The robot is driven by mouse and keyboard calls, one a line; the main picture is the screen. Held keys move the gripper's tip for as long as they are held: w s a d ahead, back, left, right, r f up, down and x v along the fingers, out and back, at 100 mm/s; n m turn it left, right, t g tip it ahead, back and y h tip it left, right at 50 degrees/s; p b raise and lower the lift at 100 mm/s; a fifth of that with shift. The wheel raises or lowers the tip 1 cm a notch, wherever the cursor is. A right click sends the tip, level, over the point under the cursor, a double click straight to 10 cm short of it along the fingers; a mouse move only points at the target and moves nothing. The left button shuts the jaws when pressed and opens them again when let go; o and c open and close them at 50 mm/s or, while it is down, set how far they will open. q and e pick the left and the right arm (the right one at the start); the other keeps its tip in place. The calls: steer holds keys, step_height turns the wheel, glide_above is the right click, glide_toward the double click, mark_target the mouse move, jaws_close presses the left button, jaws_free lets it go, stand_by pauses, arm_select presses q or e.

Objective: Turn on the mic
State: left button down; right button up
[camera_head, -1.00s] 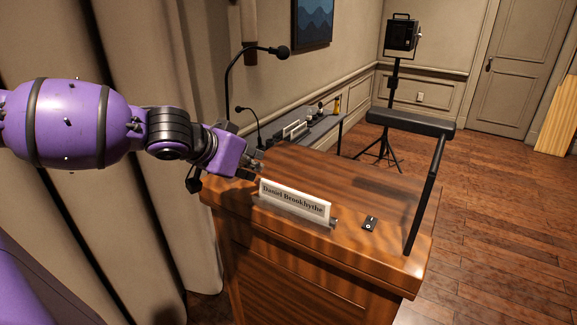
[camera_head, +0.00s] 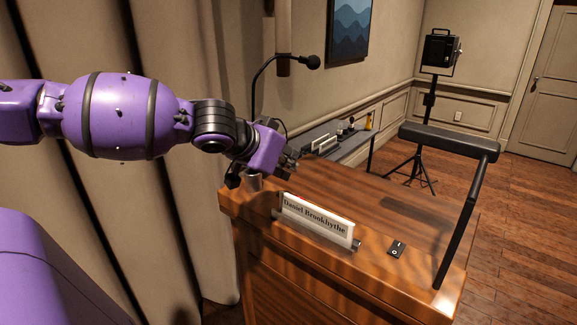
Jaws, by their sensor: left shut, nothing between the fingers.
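A black gooseneck mic (camera_head: 312,62) stands at the far left of the wooden lectern (camera_head: 390,205). Its neck arcs up and to the right; its lower part is hidden behind my left gripper. A small black switch plate (camera_head: 396,249) with white marks lies on the lectern top, right of the nameplate; its setting is too small to tell. My left gripper (camera_head: 287,160) is shut and empty over the lectern's left back corner, well left of the switch plate and apart from it. My right gripper is out of view.
A white nameplate (camera_head: 317,220) reading "Daniel Brookhythe" stands near the lectern's front edge. A black bar on a post (camera_head: 455,205) rises at the right side. A lamp on a tripod (camera_head: 440,50) stands behind.

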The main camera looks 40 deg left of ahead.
arm_select(q)
steer(key=x, duration=0.1)
steer(key=b+x, duration=0.1)
steer(key=x, duration=0.1)
steer(key=b+x, duration=0.1)
steer(key=x, duration=0.1)
steer(key=shift+s+f, duration=0.25)
steer(key=shift+f, duration=0.2)
steer(key=shift+w+d+f, duration=0.1)
steer(key=shift+w+f, duration=0.2)
steer(key=shift+f, duration=0.2)
steer(key=shift+w+f, duration=0.1)
steer(key=shift+f, duration=0.95)
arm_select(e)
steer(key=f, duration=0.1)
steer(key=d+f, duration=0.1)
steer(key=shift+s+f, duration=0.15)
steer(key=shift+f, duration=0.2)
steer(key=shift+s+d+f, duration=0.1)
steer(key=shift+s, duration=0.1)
arm_select(q)
steer(key=shift+f, duration=0.1)
